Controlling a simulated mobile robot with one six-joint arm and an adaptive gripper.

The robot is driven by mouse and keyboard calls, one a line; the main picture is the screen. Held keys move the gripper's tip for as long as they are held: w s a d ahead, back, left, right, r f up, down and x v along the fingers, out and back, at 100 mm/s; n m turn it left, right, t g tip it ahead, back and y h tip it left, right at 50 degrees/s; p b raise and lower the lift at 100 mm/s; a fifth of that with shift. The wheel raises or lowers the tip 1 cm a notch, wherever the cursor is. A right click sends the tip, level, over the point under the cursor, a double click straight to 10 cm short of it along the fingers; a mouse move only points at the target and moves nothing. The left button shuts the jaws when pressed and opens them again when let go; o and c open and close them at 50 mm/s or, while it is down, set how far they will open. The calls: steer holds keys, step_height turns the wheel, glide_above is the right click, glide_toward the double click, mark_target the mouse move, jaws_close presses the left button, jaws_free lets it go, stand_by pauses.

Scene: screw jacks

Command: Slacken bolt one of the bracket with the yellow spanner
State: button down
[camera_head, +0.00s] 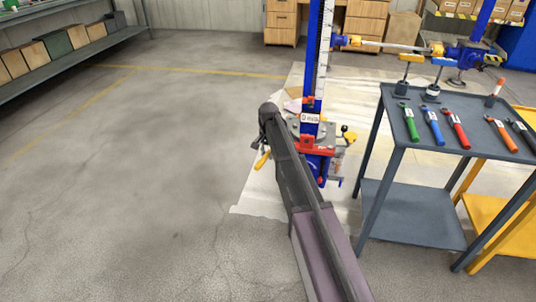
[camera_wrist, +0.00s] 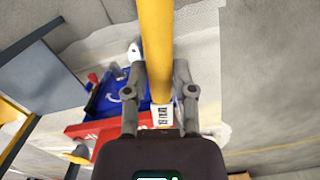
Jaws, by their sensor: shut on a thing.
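My gripper (camera_wrist: 160,80) is shut on the yellow spanner (camera_wrist: 155,40). Its handle runs from the top edge of the wrist view down between the fingers, with a white label near the palm. In the head view a short yellow piece of the spanner (camera_head: 262,160) shows left of my arm; its jaw end cannot be made out. A red bracket (camera_head: 318,143) sits low on the blue jack column (camera_head: 313,100), just right of my arm. Red and blue parts of the jack (camera_wrist: 105,100) lie below and left of the gripper in the wrist view. Bolt one cannot be picked out.
A grey tool cart (camera_head: 415,215) stands right of the jack with several coloured spanners on top, among them a green one (camera_head: 410,122) and a red one (camera_head: 457,128). A yellow cart (camera_head: 495,215) is beside it. Open floor (camera_head: 140,170) lies left.

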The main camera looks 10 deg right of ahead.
steer(key=shift+f+b, duration=0.7)
steer(key=shift+f, duration=0.1)
steer(key=shift+s+d, duration=0.1)
stand_by(0.6)
steer(key=shift+w+d+n+h, duration=0.15)
steer(key=shift+w+d+n, duration=0.05)
steer(key=shift+d+n, duration=2.65)
steer(key=shift+w+d+n+h, duration=0.1)
steer(key=shift+w+d+n, duration=0.1)
steer(key=shift+d+n, duration=2.65)
steer(key=shift+w+d+n+h, duration=0.2)
steer(key=shift+d+n, duration=1.6)
steer(key=shift+d, duration=2.05)
steer(key=shift+s+a+m, duration=0.3)
steer(key=shift+a, duration=0.05)
